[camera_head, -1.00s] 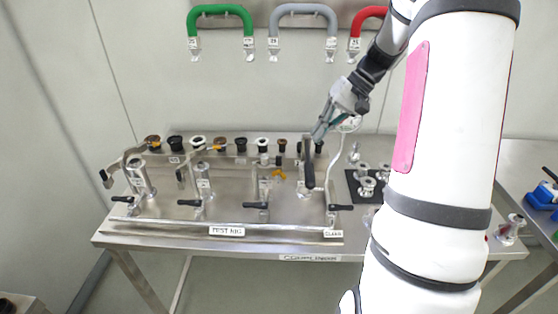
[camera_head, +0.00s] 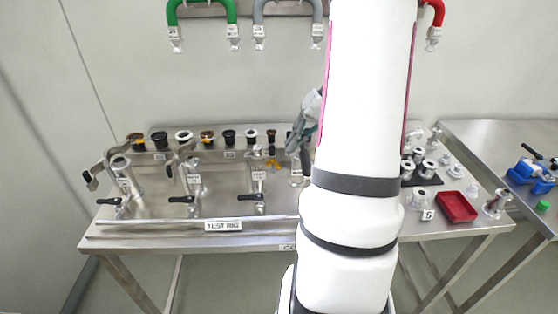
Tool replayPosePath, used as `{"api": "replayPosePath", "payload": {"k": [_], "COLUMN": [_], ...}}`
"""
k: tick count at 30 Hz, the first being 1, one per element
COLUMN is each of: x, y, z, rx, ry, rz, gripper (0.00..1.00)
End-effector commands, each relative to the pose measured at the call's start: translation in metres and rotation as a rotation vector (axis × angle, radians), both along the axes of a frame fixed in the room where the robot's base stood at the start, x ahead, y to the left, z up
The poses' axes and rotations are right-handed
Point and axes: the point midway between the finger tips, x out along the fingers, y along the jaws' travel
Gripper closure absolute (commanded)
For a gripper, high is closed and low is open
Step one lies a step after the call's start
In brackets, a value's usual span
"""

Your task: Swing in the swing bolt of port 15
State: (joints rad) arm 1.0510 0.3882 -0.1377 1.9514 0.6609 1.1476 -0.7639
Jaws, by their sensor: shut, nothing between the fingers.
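The test rig (camera_head: 150,225) is a steel plate on the bench with several upright ports. The left port (camera_head: 122,175), the second port (camera_head: 192,172) and the third port (camera_head: 259,180) show clearly. A further port (camera_head: 296,180) is mostly hidden by my arm. I cannot read which port is 15, and its swing bolt cannot be made out. My gripper (camera_head: 293,146) is shut and empty, pointing down above the rig's right part, close to the hidden port. My arm covers much of it, so I cannot tell whether it touches anything.
A row of black, white and brown caps (camera_head: 184,136) stands along the rig's back. Black-handled valves (camera_head: 182,199) line its front. At right are metal fittings (camera_head: 427,168), a red tray (camera_head: 457,207) and blue clamps (camera_head: 530,172). Coloured hoses (camera_head: 286,8) hang on the wall.

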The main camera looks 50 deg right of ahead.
Motion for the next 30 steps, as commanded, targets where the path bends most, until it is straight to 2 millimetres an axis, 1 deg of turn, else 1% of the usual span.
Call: {"api": "replayPosePath", "payload": {"k": [3, 6, 12, 17, 26, 30], "x": [0.009, 0.016, 0.025, 0.028, 0.028, 0.035], "y": [0.01, 0.017, 0.024, 0.027, 0.027, 0.033], "z": [-0.02, -0.033, -0.052, -0.057, -0.057, -0.063], "rx": [0.005, 0.005, 0.002, 0.0, 0.0, 0.001], "ry": [0.002, 0.002, 0.001, 0.0, 0.0, -0.001], "rz": [0.001, 0.002, 0.0, 0.0, 0.0, 0.001], "gripper": [1.0, 1.0, 1.0, 1.0, 1.0, 1.0]}}
